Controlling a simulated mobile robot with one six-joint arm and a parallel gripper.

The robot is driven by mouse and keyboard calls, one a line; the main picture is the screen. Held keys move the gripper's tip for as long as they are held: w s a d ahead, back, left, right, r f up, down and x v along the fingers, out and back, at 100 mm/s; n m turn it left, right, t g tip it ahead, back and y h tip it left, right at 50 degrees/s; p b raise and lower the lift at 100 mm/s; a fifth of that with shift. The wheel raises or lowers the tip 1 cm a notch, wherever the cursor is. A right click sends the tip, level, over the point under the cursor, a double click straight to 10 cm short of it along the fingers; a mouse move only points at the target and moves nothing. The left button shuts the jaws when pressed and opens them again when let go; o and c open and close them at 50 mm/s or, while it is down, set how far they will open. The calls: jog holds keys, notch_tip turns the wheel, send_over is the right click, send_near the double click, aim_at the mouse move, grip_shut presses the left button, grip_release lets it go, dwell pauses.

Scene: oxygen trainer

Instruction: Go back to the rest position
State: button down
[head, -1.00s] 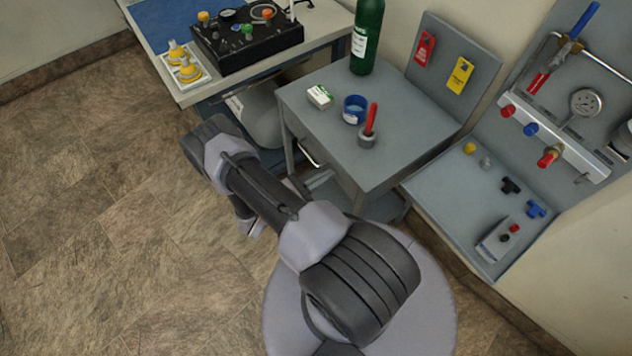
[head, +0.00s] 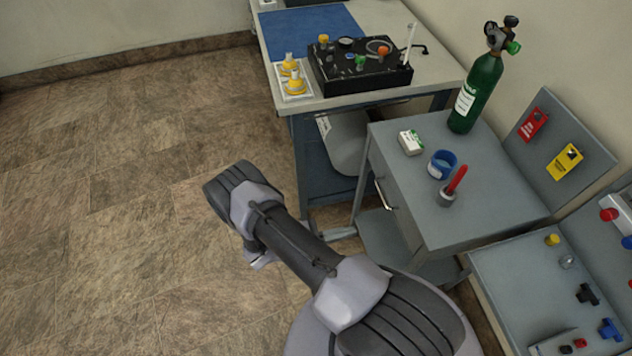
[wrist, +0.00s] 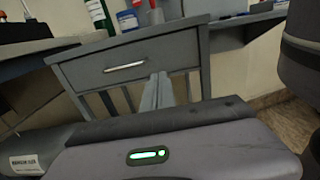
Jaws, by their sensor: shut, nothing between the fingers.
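My arm is folded low over the floor in the head view, its elbow end toward the picture's left. My gripper (wrist: 157,90) shows in the wrist view as two pale narrow fingers lying together, shut and empty. They point toward the grey cart, with its drawer front (wrist: 128,66) beyond them. No object touches the fingers.
A bench (head: 455,75) with a black panel (head: 350,75) stands behind. The floor (head: 130,180) at left is clear.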

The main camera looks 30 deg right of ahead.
jog(key=w+a+r+m+g+y, duration=0.1)
jog(key=a+r+m+y, duration=0.3)
jog(key=r, duration=0.6)
jog(key=w+a+r+m+g+y, duration=0.1)
jog(key=w+a+r+m+y, duration=0.1)
jog(key=r+m+y, duration=0.55)
jog(key=s+a+r+m+t+y, duration=0.2)
jog(key=s+a+r+t, duration=0.1)
jog(key=r, duration=0.4)
jog(key=s+a+r+m+t+y, duration=0.2)
jog(key=a+r+m+t+y, duration=0.1)
jog(key=r, duration=0.5)
jog(key=s+a+r+m+t+y, duration=0.3)
jog(key=a+r+t, duration=0.2)
jog(key=r, duration=0.3)
jog(key=shift+s+a+t, duration=0.3)
jog(key=shift+s+t, duration=0.05)
jog(key=shift+t, duration=0.25)
jog(key=shift+r, duration=0.1)
